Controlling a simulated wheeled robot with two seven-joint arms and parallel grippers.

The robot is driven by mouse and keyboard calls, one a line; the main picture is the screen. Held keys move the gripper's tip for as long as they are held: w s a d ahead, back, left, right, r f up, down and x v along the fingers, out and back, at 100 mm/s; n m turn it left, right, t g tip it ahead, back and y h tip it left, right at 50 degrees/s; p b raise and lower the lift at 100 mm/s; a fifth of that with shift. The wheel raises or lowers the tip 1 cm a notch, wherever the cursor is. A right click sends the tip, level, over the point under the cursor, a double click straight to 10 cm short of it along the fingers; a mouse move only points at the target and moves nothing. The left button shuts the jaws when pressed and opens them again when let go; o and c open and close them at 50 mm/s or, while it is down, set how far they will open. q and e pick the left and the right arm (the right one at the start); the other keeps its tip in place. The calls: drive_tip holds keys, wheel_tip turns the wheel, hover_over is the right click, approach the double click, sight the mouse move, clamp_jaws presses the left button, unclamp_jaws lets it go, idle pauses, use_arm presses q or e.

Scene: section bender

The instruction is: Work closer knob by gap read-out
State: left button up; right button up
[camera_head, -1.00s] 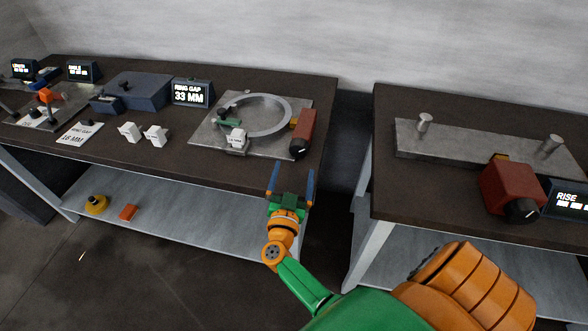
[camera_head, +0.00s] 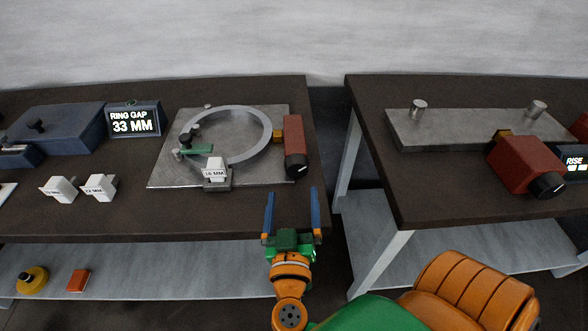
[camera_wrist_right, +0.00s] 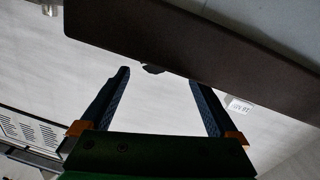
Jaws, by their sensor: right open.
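The ring gap read-out (camera_head: 133,119) shows 33 MM in the head view. A grey metal ring (camera_head: 268,128) lies on a plate (camera_head: 165,174) on the left table. At the plate's right side is a red box (camera_head: 293,135) with a black knob (camera_head: 297,166) on its front. A white block (camera_head: 215,169) marked 16 MM sits at the plate's front, by a small green bar (camera_head: 197,149). My right gripper (camera_head: 292,192) is open and empty, in front of the knob and apart from it. Its fingers also show in the wrist view (camera_wrist_right: 160,78). My left gripper is not in view.
Two white blocks (camera_head: 61,190) (camera_head: 99,187) stand on the left table (camera_head: 140,218). The right table (camera_head: 385,180) holds a second red box (camera_head: 524,163) with a black knob and a RISE display (camera_head: 575,161). A gap separates the tables.

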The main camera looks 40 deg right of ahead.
sight(297, 171)
drive_tip(key=x, duration=0.6)
drive_tip(key=shift+s+d+r+p, duration=0.2)
drive_tip(key=shift+d+r+p, duration=0.05)
drive_tip(key=shift+d+p, duration=0.15)
drive_tip(key=shift+w, duration=0.25)
drive_tip(key=shift+s, duration=0.1)
drive_tip(key=c, duration=1.4)
drive_tip(key=shift+r+m+p, duration=0.2)
drive_tip(key=shift+m+p, duration=0.5)
drive_tip(key=shift+p, duration=0.2)
drive_tip(key=shift+m+p, duration=1.1)
drive_tip(key=shift+p, duration=0.1)
drive_tip(key=m+p, duration=0.2)
drive_tip(key=m, duration=0.1)
drive_tip(key=shift+y, duration=0.3)
use_arm(q)
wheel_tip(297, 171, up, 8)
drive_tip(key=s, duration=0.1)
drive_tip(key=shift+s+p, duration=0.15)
drive_tip(key=shift+p, duration=0.3)
use_arm(e)
drive_tip(key=shift+s+d+f+m, duration=0.1)
drive_tip(key=shift+m, duration=1.2)
